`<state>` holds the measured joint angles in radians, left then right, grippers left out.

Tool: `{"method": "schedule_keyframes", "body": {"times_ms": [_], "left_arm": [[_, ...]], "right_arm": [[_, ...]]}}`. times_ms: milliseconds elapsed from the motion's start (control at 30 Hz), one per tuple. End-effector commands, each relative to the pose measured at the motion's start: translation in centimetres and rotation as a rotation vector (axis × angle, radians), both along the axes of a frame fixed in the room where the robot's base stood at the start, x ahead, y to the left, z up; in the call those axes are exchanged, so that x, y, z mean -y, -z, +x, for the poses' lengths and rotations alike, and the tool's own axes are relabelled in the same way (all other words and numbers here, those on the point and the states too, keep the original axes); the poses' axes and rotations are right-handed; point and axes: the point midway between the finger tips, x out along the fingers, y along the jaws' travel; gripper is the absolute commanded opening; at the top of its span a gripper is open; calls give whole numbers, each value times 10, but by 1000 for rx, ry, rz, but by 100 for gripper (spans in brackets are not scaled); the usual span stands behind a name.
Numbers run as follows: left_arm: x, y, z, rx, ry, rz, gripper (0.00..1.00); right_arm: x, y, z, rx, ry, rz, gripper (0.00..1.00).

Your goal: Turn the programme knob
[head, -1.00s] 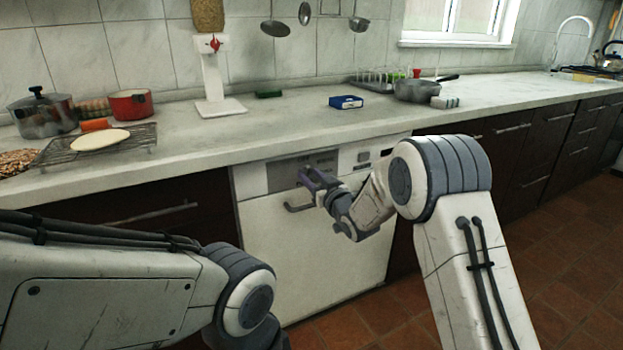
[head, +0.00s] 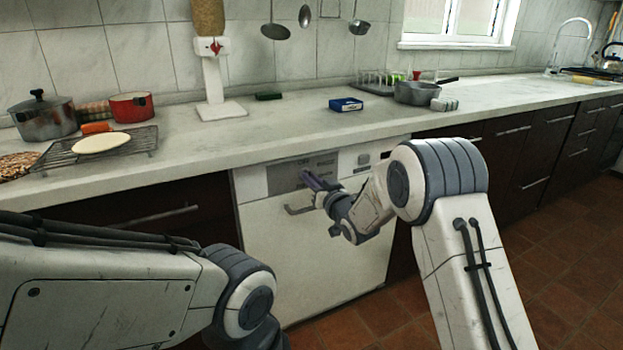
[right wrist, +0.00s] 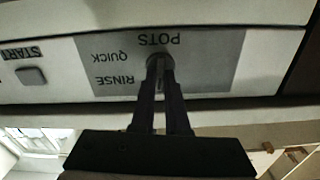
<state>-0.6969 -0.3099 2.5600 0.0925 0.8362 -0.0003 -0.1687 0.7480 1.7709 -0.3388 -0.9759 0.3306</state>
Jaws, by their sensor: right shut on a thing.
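The programme knob (right wrist: 158,62) is a small round dark knob on the grey panel of the dishwasher (head: 315,245). In the right wrist view, which is upside down, the words POTS, QUICK and RINSE stand around it. My right gripper (head: 308,178) is at the panel in the head view and hides most of the knob there. In the right wrist view my right gripper (right wrist: 160,78) has its two fingers shut on the knob. Which word the knob points to is hard to tell. My left gripper is out of view; only its arm shows at the lower left.
A START button (right wrist: 31,76) sits on the same panel, apart from my fingers. The dishwasher's handle (head: 298,209) is just below my right gripper. The worktop (head: 270,130) overhangs above, with a blue box (head: 346,104) and pots on it. The floor before the dishwasher is clear.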

Motion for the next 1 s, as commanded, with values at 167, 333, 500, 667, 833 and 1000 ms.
{"method": "schedule_keyframes", "body": {"times_ms": [167,333,500,667,833,1000], "left_arm": [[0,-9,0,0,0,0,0],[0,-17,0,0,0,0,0],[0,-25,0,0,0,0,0],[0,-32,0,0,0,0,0],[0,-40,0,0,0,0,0],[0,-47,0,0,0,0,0]], "right_arm": [[0,-1,0,-64,-1,129,0],[1,-1,0,-134,-1,275,0],[1,-1,0,-204,-1,421,0],[2,0,1,-271,-1,558,0],[2,0,1,-341,-1,703,0],[2,1,1,-410,-1,848,0]]}}
